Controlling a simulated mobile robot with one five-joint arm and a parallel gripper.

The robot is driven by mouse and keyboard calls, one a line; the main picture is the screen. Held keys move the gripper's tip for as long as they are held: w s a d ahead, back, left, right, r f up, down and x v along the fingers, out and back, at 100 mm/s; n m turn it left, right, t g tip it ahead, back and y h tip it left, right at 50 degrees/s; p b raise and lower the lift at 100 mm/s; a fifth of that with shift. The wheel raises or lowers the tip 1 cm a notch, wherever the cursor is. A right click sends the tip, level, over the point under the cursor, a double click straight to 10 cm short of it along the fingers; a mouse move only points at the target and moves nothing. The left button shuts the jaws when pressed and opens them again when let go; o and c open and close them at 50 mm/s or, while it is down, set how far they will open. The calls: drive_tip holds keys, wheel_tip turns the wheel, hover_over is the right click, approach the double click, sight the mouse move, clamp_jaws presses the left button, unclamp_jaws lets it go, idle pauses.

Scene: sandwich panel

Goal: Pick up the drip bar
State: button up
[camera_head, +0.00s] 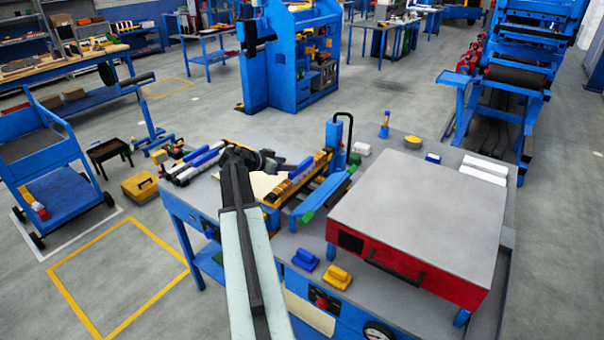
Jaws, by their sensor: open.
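My arm reaches forward over the blue workbench (205,205). My gripper (270,163) is a small dark shape at its far end, low over the back of the bench, with no thing clearly between its fingers. Several blue, white and dark bars (196,163) lie side by side just left of it. A yellow rack with bars (298,180) is just right of it. I cannot tell for sure which of these bars is the drip bar. My arm hides part of the bench between them.
A red-sided press with a grey top (420,215) fills the bench's right side. A blue upright fixture with a black handle (335,150) stands behind the rack. Blue and yellow blocks (337,276) sit at the front.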

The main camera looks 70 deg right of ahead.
sight(300, 165)
drive_tip(key=b+x, duration=0.3)
drive_tip(key=x, duration=0.4)
drive_tip(key=shift+d+f+b, duration=0.2)
drive_tip(key=shift+f+b, duration=0.15)
drive_tip(key=shift+r, duration=0.15)
clamp_jaws()
